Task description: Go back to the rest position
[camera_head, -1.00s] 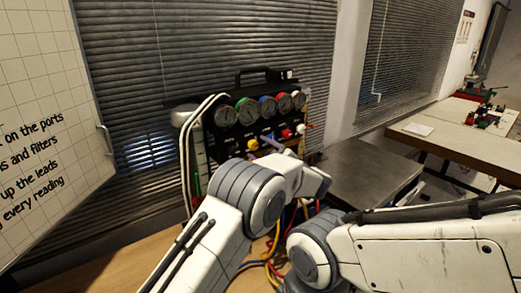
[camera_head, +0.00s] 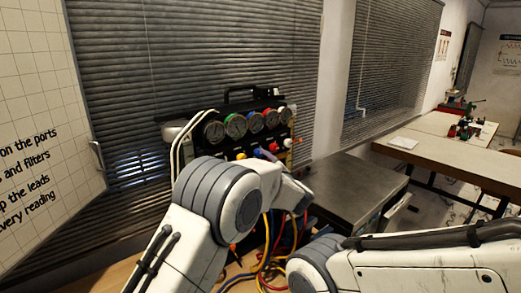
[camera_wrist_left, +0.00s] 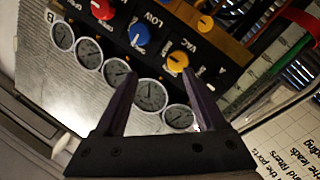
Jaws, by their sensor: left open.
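The black gauge rig (camera_head: 229,149) stands against the blinds, with a row of several round gauges and coloured knobs below them. My left arm bends in front of the rig and hides its lower part; its jaws cannot be made out in the head view. In the left wrist view my left gripper (camera_wrist_left: 160,74) is open with nothing between its fingers. The fingers overlap the gauges and a yellow knob (camera_wrist_left: 177,61) in that picture; I see no grasp. Only links of my right arm show, at lower right; its gripper is out of view.
Yellow, red and blue leads (camera_head: 265,262) hang between my arms above a wooden surface. A grey metal-topped cabinet (camera_head: 350,183) stands right of the rig. A pale table (camera_head: 455,155) is farther right. A white board with writing (camera_head: 35,130) is at left.

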